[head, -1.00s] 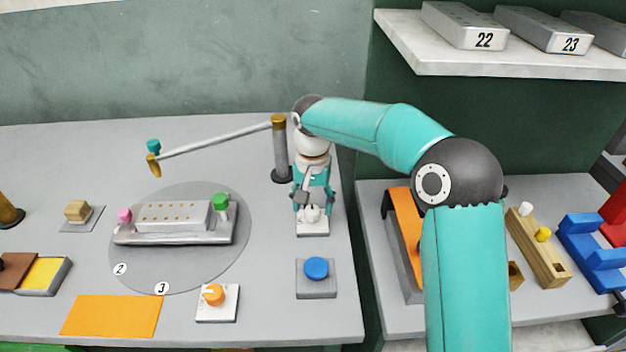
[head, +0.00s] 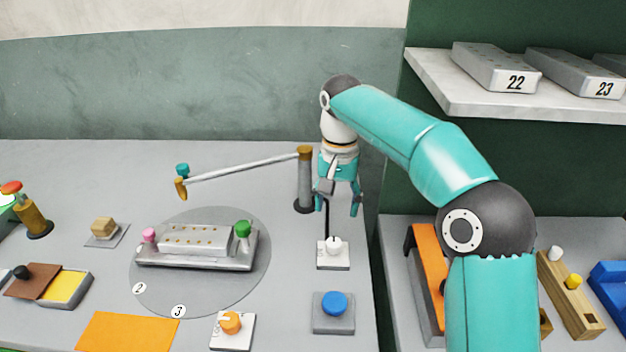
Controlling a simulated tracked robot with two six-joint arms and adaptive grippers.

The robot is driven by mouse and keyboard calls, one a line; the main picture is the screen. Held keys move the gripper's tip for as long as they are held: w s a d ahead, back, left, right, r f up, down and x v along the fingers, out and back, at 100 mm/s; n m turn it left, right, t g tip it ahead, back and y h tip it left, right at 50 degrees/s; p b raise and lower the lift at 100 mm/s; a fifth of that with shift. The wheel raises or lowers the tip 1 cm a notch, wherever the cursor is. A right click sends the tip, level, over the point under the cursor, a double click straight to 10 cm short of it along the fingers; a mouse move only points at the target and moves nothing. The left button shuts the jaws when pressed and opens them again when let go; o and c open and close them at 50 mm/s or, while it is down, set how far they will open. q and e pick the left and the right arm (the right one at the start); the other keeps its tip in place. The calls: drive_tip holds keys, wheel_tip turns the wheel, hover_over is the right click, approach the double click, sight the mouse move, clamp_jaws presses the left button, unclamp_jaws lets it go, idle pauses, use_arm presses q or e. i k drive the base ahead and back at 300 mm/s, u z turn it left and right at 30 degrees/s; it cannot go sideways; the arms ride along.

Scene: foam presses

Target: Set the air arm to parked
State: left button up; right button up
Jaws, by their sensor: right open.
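The air arm (head: 243,168) is a thin grey bar reaching left from the brass top of a grey post (head: 305,182). Its free end carries a brass nozzle and a teal knob (head: 182,169), out to the left above the back of the round plate. A dark thin rod shows between the fingers and that base. My left gripper is not in view.
A metal mould (head: 197,246) with pink and green knobs sits on the round grey plate (head: 200,290). In front are an orange dial (head: 231,323) and a blue button (head: 334,304). A shelf with metal blocks (head: 497,66) is at the upper right.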

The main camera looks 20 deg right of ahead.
sight(304, 151)
drive_tip(key=k, duration=1)
